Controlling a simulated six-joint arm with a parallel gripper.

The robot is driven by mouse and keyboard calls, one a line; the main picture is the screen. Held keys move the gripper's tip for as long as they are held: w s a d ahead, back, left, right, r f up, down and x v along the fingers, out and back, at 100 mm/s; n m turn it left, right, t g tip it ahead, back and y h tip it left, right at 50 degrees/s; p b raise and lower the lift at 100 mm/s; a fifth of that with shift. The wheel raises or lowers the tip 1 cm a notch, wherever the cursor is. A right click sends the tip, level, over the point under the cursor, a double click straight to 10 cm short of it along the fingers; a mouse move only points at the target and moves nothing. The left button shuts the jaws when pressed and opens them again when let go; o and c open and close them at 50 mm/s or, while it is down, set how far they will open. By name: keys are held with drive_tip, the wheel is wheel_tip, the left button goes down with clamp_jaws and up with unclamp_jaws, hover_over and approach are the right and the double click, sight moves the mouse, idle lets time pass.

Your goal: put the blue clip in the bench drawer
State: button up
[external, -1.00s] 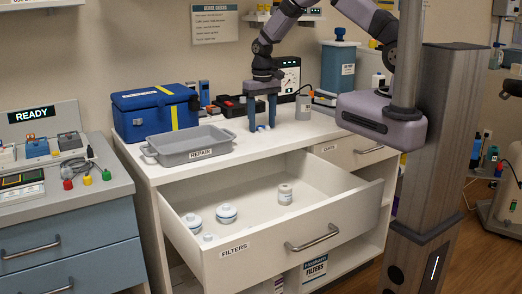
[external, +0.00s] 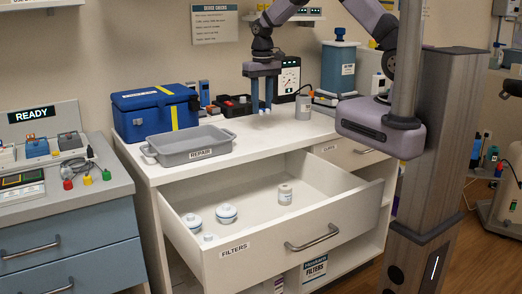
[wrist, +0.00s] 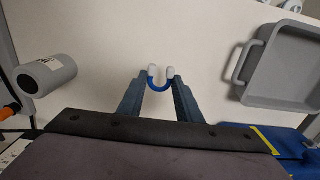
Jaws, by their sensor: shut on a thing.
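The blue clip (wrist: 154,85) is a small U shape with pale tips. In the wrist view it sits between the two fingers of my gripper (wrist: 160,80), which is shut on it. In the external view my gripper (external: 262,103) points down above the back of the white bench top, in front of the dial gauge; the clip is too small to make out clearly there. The bench drawer labelled FILTERS (external: 318,232) is pulled out in front of and below my gripper.
A grey REPAIR tray (external: 190,150) stands on the bench left of my gripper, with a blue case (external: 155,112) behind it. A second drawer (external: 352,152) at the right is closed. The open drawer has bare floor around its pots.

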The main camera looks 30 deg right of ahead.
sight(262, 108)
drive_tip(key=shift+r+b, duration=0.35)
drive_tip(key=shift+r, duration=1.6)
drive_tip(key=shift+n, duration=0.4)
drive_tip(key=s+a+f+p, duration=0.1)
drive_tip(key=s+f+p, duration=0.3)
drive_tip(key=s+p, duration=0.1)
drive_tip(key=s+a+f+p, duration=0.1)
drive_tip(key=s+f+p, duration=0.1)
drive_tip(key=p, duration=0.1)
drive_tip(key=shift+s+a, duration=0.35)
drive_tip(key=s+f+n+p, duration=0.1)
drive_tip(key=s+f, duration=0.2)
drive_tip(key=s, duration=0.4)
drive_tip(key=s+d+f+n+p, duration=0.1)
drive_tip(key=s+f+p, duration=0.1)
drive_tip(key=s+f, duration=0.2)
drive_tip(key=s+d+f+n+p, duration=0.1)
drive_tip(key=s+f, duration=0.3)
drive_tip(key=s, duration=0.6)
drive_tip(key=shift+s+n+p, duration=0.25)
drive_tip(key=shift+n+p, duration=0.15)
drive_tip(key=shift+p, duration=0.05)
drive_tip(key=shift+d+f, duration=0.1)
wheel_tip(262, 108, down, 6)
drive_tip(key=b, duration=0.5)
